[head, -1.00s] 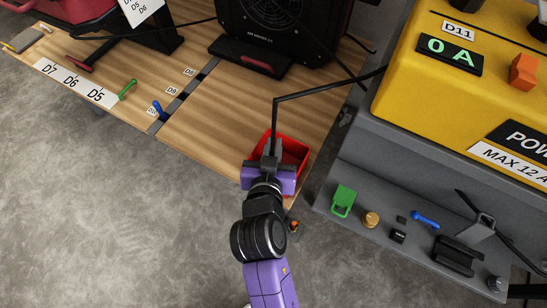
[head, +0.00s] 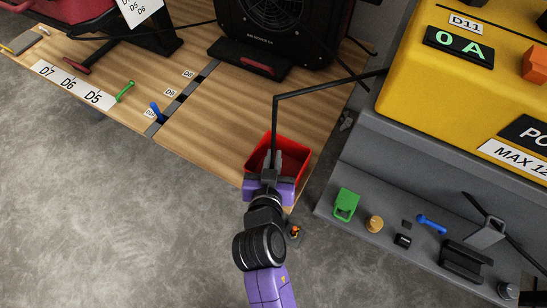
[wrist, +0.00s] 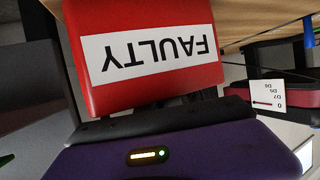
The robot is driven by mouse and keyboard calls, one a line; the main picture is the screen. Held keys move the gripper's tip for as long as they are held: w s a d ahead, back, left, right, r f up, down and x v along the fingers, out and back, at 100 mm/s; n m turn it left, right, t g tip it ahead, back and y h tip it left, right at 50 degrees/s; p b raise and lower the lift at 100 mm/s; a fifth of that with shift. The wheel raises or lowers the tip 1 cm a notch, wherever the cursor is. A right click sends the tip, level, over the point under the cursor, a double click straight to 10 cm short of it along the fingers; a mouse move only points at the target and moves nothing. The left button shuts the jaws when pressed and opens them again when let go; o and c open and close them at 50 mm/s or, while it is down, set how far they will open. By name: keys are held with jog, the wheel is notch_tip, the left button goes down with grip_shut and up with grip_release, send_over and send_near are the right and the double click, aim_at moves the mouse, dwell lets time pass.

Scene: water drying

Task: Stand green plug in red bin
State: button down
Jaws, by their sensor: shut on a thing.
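The red bin (head: 299,158) stands at the front right edge of the wooden table. In the wrist view its red wall (wrist: 150,85) shows, with an upside-down FAULTY label. My gripper (head: 272,158) reaches over the bin's near side, its fingers at the bin's opening. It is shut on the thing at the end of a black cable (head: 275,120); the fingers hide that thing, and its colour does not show. The cable rises from the fingers, bends sharply and runs right to the yellow power unit. A green block (head: 346,204) with a hole sits on the unit's grey ledge.
The yellow power unit (head: 470,70) and its grey ledge (head: 350,165) stand close at the right. A black fan (head: 280,35) is behind the bin. The table between is mostly clear.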

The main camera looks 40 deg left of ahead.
jog(key=shift+s+d+f, duration=0.1)
jog(key=shift+f, duration=0.6)
jog(key=c, duration=1.8)
grip_release()
jog(key=shift+f, duration=0.15)
jog(key=shift+d, duration=0.1)
jog(key=shift+r+p, duration=0.35)
jog(key=shift+r, duration=0.2)
jog(key=p+v, duration=0.1)
jog(key=v, duration=0.3)
jog(key=p+v, duration=0.1)
jog(key=v, duration=0.7)
jog(key=shift+r+p, duration=0.4)
